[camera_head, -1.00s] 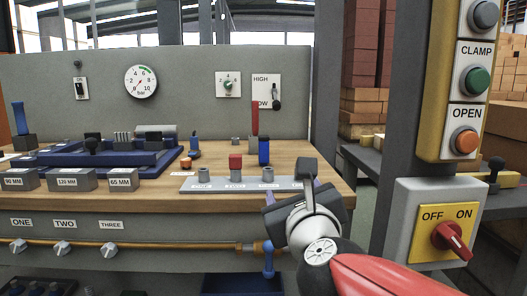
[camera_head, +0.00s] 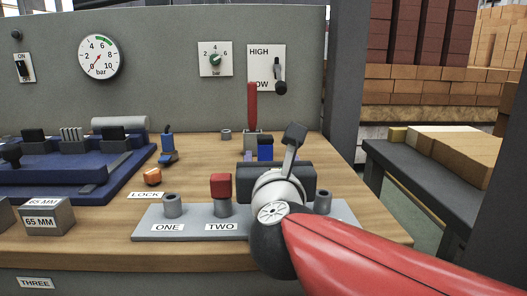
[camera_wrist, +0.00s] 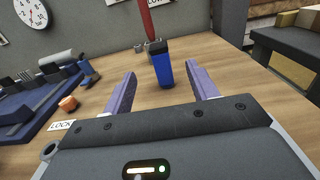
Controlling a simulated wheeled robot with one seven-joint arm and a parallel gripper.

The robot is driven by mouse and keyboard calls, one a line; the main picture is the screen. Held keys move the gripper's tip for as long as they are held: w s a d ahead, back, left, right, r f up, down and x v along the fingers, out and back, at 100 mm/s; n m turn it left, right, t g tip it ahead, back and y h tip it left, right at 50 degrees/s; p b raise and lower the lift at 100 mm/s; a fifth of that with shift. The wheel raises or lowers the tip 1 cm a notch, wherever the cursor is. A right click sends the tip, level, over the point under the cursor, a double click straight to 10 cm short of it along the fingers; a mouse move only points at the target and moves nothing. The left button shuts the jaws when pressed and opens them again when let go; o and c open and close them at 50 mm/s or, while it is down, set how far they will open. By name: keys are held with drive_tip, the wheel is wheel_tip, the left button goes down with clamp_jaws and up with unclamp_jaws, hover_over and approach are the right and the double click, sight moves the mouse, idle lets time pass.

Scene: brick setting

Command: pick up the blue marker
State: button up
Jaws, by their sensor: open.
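The blue marker (camera_head: 265,150) stands upright on the wooden bench, a blue block-like body with a dark top. In the head view my arm hides its lower part. In the wrist view the blue marker (camera_wrist: 163,70) stands ahead, in line with the gap between the fingers. My gripper (camera_wrist: 164,84) is open, with one purple finger on each side of that gap and nothing held. I cannot tell whether the marker is between the fingertips or just beyond them.
A red-handled tool (camera_head: 252,105) stands upright behind the marker. A grey plate (camera_head: 190,231) with posts labelled ONE and TWO lies in front. An orange piece (camera_head: 152,176), a small blue bottle-like item (camera_head: 167,150) and a blue fixture (camera_head: 75,184) are left.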

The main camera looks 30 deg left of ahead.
sight(266, 139)
drive_tip(key=p+x, duration=0.1)
drive_tip(key=x, duration=0.5)
drive_tip(key=shift+w+a, duration=0.25)
drive_tip(key=shift+w, duration=0.1)
drive_tip(key=p+x, duration=0.1)
drive_tip(key=x, duration=0.4)
drive_tip(key=shift+a+r, duration=0.1)
drive_tip(key=c, duration=1.1)
drive_tip(key=shift+o, duration=0.2)
drive_tip(key=shift+r, duration=0.15)
wheel_tip(266, 139, up, 20)
drive_tip(key=p, duration=0.1)
drive_tip(key=shift+o, duration=1.3)
drive_tip(key=shift+c, duration=0.4)
